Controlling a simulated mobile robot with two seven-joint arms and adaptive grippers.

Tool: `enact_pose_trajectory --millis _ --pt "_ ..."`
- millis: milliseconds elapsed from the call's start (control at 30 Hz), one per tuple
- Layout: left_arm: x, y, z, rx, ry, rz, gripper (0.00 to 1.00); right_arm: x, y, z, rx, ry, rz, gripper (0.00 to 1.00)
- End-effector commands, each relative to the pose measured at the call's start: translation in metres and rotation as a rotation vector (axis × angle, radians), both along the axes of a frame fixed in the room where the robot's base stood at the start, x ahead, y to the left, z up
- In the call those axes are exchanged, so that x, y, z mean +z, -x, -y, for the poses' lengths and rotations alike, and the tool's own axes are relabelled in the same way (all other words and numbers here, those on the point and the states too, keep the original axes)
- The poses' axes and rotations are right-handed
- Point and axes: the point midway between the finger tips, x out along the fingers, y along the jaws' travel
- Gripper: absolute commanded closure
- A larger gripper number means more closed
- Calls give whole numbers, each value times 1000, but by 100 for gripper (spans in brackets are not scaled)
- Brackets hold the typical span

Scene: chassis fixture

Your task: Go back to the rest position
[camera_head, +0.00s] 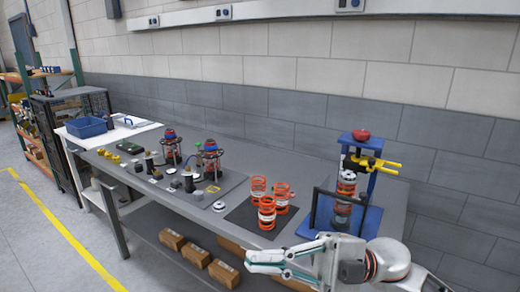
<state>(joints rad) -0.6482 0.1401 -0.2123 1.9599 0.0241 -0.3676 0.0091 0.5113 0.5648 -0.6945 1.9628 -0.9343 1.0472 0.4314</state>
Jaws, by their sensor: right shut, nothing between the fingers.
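My right gripper (268,262) is at the bottom of the head view, near the front edge of the workbench (225,224). Its fingers are shut with nothing between them. My right arm comes in from the lower right. My left gripper is not in view.
A blue bin (86,127) is on a white table at the far left. Cardboard boxes (195,256) lie on the shelf under the bench. Floor at the left is clear.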

Motion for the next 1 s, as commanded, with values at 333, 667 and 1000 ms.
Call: enact_pose_trajectory --millis 333,667,1000 --pt "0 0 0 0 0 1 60 -84 -99 45 -610 -276 -453 100" --pt "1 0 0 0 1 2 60 -287 -99 132 -1149 -136 -947 100" --pt "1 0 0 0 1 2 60 -446 6 187 -1422 157 -1321 100"
